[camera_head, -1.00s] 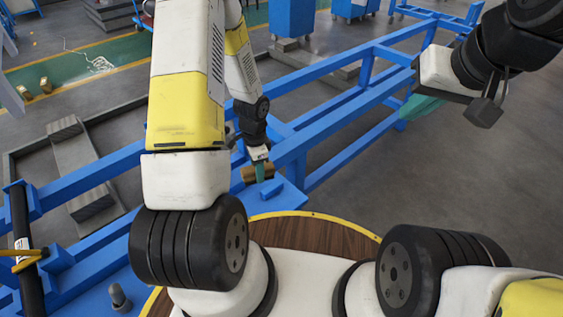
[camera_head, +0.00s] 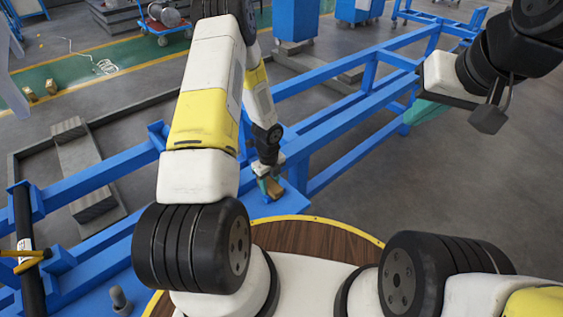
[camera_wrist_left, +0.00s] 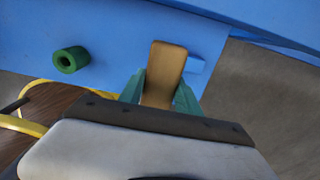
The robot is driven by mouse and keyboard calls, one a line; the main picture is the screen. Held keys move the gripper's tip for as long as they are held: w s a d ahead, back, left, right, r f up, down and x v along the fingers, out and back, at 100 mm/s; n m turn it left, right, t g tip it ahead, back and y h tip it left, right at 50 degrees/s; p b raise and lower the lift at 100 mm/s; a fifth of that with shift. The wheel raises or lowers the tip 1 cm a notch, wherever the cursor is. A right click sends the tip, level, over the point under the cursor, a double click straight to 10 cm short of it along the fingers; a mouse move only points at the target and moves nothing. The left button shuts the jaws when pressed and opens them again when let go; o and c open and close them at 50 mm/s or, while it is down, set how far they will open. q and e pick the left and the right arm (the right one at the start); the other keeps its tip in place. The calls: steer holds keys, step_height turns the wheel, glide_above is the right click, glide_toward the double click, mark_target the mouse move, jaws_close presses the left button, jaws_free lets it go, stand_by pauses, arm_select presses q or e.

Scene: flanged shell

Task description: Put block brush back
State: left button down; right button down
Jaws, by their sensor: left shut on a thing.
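The block brush shows as a tan wooden block (camera_head: 275,188) in the head view, low over or on the blue bench top. In the left wrist view the brush (camera_wrist_left: 165,68) sticks out from between the green fingers. My left gripper (camera_head: 268,184) is shut on it; the fingers (camera_wrist_left: 160,95) press its sides in the left wrist view. Any bristles are hidden, and I cannot tell whether the brush touches the blue surface. My right gripper (camera_head: 430,112) is high at the right, away from the brush, its green fingers partly hidden behind its wrist.
A green hollow cylinder (camera_wrist_left: 71,60) stands on the blue surface left of the brush in the left wrist view. Blue frame rails (camera_head: 345,125) run behind my left gripper. A round wooden top with a yellow rim (camera_head: 310,235) lies nearer. Grey floor (camera_head: 400,190) is clear at right.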

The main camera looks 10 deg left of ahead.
mark_target(274, 183)
arm_select(q)
steer(key=w, duration=0.3)
steer(key=shift+w+d+f, duration=0.2)
steer(key=shift+w+d, duration=0.15)
steer(key=shift+w, duration=0.05)
steer(key=shift+f, duration=1.75)
steer(key=shift+f, duration=0.1)
steer(key=c, duration=0.9)
jaws_free()
steer(key=shift+o, duration=0.2)
